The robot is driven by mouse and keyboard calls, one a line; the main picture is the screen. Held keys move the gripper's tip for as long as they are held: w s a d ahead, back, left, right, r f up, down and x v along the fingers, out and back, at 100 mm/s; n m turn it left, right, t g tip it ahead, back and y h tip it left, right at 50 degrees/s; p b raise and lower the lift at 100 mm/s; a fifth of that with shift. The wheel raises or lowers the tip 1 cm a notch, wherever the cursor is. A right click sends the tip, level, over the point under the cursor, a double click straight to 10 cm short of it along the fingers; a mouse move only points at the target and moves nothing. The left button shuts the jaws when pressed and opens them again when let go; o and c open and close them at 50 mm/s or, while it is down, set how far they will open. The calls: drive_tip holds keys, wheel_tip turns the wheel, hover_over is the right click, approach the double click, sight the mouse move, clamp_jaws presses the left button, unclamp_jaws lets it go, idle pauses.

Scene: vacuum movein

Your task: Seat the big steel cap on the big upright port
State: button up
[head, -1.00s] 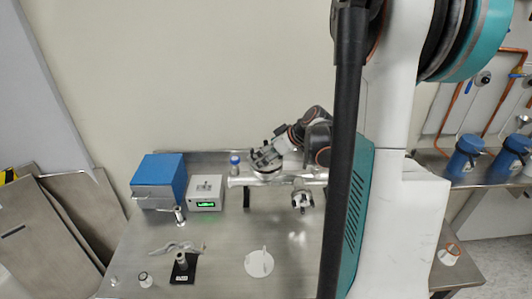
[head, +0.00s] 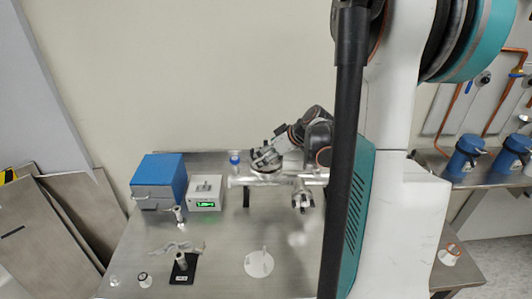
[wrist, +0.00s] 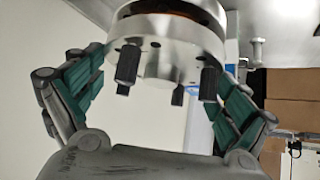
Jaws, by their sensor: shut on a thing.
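My gripper (head: 265,160) is over the left part of the horizontal steel manifold (head: 240,181) in the head view. In the wrist view its two green-padded fingers (wrist: 160,85) are shut on the sides of the big steel cap (wrist: 160,60), a bright round disc with several black knobs on its near face. A dark gap with a brownish ring and a steel rim shows just beyond the cap. The big upright port is mostly hidden behind the cap and gripper. I cannot tell whether the cap touches it.
A blue box (head: 158,178) and a white meter with a green display (head: 205,193) stand left of the manifold. A small blue-topped bottle (head: 234,159) is close to my gripper. A white disc (head: 259,263) and a black-based fitting (head: 183,268) lie in front.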

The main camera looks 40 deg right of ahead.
drive_tip(key=shift+f+b, duration=0.45)
drive_tip(key=shift+f, duration=0.05)
idle(0.9)
drive_tip(key=o, duration=0.8)
drive_tip(key=shift+c, duration=0.2)
drive_tip(key=v, duration=1.2)
